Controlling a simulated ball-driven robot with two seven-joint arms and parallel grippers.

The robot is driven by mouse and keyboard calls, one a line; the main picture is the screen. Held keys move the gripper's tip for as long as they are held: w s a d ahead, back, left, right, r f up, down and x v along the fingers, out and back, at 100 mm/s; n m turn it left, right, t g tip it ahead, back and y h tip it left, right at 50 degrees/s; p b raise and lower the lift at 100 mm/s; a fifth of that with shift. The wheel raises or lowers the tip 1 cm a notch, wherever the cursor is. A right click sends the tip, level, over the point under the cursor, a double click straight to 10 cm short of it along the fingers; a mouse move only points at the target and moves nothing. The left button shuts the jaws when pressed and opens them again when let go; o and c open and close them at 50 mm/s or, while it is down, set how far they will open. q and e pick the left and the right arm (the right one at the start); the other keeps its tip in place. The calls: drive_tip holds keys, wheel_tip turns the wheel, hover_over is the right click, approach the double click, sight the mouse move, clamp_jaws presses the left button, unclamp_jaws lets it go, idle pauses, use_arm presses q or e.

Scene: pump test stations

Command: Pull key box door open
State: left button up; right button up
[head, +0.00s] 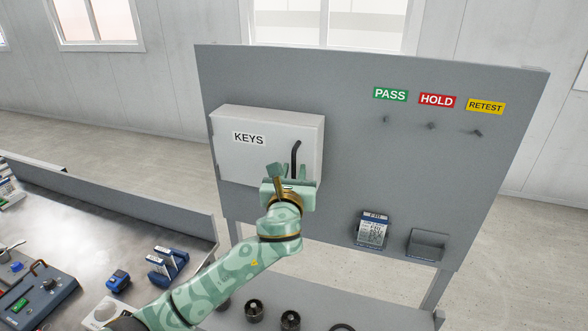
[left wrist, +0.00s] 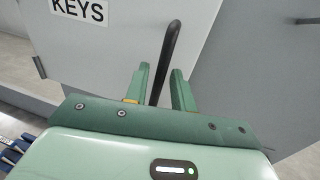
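The white key box (head: 268,132) is fixed to the grey panel, with a KEYS label on its front. Its door looks shut. A black bar handle (head: 295,154) stands upright near the door's right edge. My left gripper (head: 290,172) is at the lower part of the handle. In the left wrist view the handle (left wrist: 170,48) runs down between the two green fingers (left wrist: 158,88), with a gap showing, so the gripper looks open around it. Contact cannot be told. My right gripper is in neither view.
The grey panel (head: 400,170) carries PASS, HOLD and RETEST labels over pegs. A blue-and-white device (head: 372,231) and a grey holder (head: 427,244) sit low on it. A bench (head: 130,215) with equipment is at left. Dark round parts (head: 290,319) stand on the lower shelf.

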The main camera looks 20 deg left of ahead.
use_arm(q)
drive_tip(key=shift+w+a, duration=0.1)
drive_tip(key=shift+w, duration=0.5)
clamp_jaws()
drive_tip(key=shift+s, duration=0.15)
